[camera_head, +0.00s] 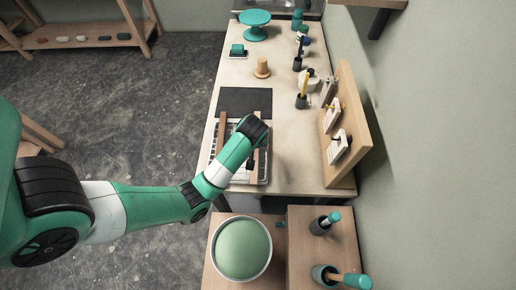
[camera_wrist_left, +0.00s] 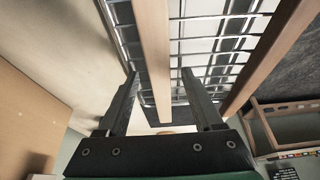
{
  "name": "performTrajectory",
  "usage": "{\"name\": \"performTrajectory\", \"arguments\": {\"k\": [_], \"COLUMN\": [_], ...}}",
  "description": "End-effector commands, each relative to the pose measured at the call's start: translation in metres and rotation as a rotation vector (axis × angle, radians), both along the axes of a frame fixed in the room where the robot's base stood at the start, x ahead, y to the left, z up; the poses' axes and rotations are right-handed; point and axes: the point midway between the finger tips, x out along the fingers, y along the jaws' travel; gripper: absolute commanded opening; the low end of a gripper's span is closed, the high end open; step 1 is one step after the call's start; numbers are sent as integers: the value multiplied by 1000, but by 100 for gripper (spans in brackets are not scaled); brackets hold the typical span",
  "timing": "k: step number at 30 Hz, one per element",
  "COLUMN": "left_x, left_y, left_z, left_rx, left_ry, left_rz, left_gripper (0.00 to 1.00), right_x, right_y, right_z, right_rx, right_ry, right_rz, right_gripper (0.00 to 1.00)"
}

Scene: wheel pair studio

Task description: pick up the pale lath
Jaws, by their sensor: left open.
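The pale lath (camera_wrist_left: 153,45) runs lengthwise between the two fingers of my left gripper (camera_wrist_left: 160,73) in the left wrist view. The fingers are open, one on each side of it, with gaps between them and the wood. In the head view my left gripper (camera_head: 251,163) is over the right part of a wire rack (camera_head: 237,178), and my wrist hides much of the pale lath. A darker brown lath (camera_wrist_left: 272,55) lies on the rack too, also seen on the left side in the head view (camera_head: 222,132). My right gripper is not in view.
A dark mat (camera_head: 246,101) lies behind the rack. A wooden tool board (camera_head: 346,130) stands along the right table edge. A wooden knob-like piece (camera_head: 262,68) and a teal turntable (camera_head: 255,24) are farther back. A round green-topped bowl (camera_head: 241,249) stands in front.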

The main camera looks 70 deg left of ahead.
Motion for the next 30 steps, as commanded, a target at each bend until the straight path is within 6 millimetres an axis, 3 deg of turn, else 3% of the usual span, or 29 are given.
{"name": "performTrajectory", "arguments": {"k": [5, 16, 30], "left_x": [0, 0, 1], "left_y": [0, 0, -1], "left_z": [2, 2, 6], "left_rx": [1, 0, 1], "left_ry": [0, 0, -1], "left_rz": [0, 0, -2], "left_gripper": [68, 1, 0], "right_x": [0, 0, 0], "right_y": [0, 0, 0], "right_z": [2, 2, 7], "right_rx": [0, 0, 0], "right_ry": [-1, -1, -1], "right_rz": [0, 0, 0], "right_gripper": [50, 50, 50]}}
